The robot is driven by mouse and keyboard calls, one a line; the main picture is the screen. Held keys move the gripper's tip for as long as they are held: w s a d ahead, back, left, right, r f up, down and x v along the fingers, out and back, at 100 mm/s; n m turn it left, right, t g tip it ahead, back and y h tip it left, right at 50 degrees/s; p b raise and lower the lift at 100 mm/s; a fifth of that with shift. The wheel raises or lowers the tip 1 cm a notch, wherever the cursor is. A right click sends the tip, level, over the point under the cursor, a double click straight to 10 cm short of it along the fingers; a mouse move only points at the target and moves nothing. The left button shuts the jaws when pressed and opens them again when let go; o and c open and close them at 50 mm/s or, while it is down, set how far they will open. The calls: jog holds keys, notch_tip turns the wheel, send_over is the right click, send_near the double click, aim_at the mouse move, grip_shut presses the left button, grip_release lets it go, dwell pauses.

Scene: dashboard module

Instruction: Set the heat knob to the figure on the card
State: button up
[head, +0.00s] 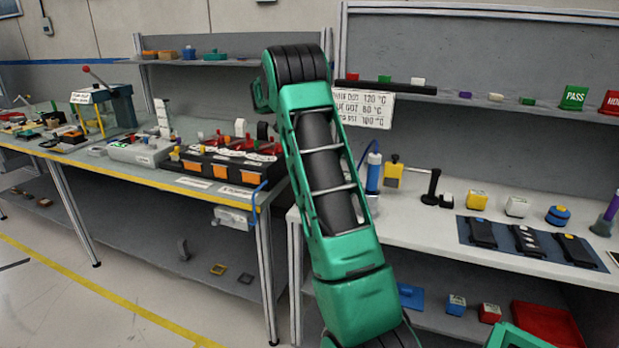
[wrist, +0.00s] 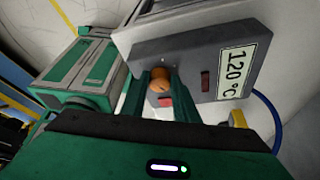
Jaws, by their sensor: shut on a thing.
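In the wrist view, a round orange-brown knob (wrist: 160,74) sits on a grey control box (wrist: 190,58). My gripper (wrist: 162,82) is shut on it, one green finger on each side. A white plate (wrist: 237,72) on the box's right reads "120 °C"; I cannot tell whether it is a display or a label. In the head view, a white card (head: 363,108) on the right bench lists several lines with dots, including 120 °C and 80 °C. My arm stands beside its left edge, and the line beginnings are hard to read. My gripper and the knob are hidden there.
In the wrist view, a small red part (wrist: 165,102) shows below the knob and a dark red part (wrist: 205,80) to its right. A dark mat (head: 530,244) with several devices lies on the right bench.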

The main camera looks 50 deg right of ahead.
jog(key=o, duration=1.1)
jog(key=shift+d, duration=0.1)
jog(key=shift+c, duration=0.2)
jog(key=v, duration=1)
jog(key=shift+w+r, duration=0.2)
jog(key=shift+r, duration=0.15)
